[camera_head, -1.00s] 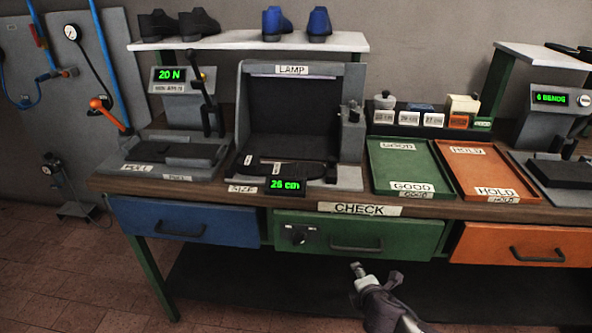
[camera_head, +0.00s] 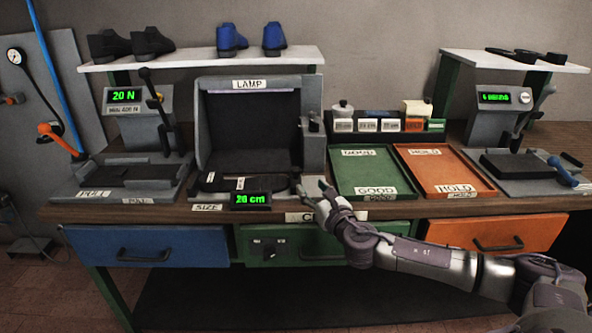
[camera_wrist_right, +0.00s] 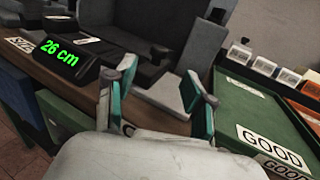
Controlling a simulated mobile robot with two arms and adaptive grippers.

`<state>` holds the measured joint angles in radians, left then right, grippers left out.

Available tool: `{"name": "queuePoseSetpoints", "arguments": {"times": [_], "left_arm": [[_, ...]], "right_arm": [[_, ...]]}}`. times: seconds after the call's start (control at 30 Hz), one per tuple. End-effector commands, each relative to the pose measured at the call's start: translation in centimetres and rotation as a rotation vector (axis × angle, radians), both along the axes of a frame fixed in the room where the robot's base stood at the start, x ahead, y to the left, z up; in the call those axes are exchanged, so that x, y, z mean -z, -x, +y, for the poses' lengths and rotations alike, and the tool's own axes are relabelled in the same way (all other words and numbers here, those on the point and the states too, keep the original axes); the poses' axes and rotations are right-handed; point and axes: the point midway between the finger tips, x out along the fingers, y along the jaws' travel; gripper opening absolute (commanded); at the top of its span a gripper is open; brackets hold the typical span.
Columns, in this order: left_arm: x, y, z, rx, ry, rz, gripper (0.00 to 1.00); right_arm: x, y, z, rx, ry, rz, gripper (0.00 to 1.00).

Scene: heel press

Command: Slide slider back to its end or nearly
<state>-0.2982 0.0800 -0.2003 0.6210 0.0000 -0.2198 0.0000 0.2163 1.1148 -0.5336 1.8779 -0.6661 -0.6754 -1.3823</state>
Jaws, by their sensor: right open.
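The lamp and size station has a dark booth (camera_head: 250,130) and a green readout (camera_head: 250,199); the wrist readout (camera_wrist_right: 60,52) shows 26 cm. A dark flat piece (camera_head: 225,182) with small white labels lies on its bed. A grey upright block (camera_head: 313,152) with a knob stands at the booth's right side. I cannot tell for sure which part is the slider. My right gripper (camera_head: 318,187) is open at the station's front right corner. In the right wrist view its teal-padded fingers (camera_wrist_right: 160,98) are apart, with pale base plate beyond them and nothing held. My left gripper is out of view.
A green tray (camera_head: 345,172) and an orange tray (camera_head: 480,183) lie to the right. Shoes stand on the shelf (camera_head: 200,59) above. Drawers (camera_head: 150,247) run below the bench edge.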

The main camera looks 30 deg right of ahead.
Motion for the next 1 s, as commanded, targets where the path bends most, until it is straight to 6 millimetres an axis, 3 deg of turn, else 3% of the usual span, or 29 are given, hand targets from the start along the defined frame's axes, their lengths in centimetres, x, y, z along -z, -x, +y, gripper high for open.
{"name": "queuePoseSetpoints", "arguments": {"times": [0.3,0.5,0.93,1.0], "left_arm": [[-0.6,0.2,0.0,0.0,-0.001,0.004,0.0],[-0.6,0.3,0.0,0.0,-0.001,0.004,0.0],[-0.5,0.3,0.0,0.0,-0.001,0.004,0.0],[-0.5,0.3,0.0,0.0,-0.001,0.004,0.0]], "right_arm": [[-0.2,-6.9,-1.1,0.005,-0.006,-0.003,0.54],[0.0,-9.5,-1.6,0.003,-0.004,-0.002,0.54],[0.0,-10.5,-1.7,0.001,-0.003,0.001,0.54],[0.0,-10.5,-1.7,0.001,-0.003,0.001,0.44]]}}
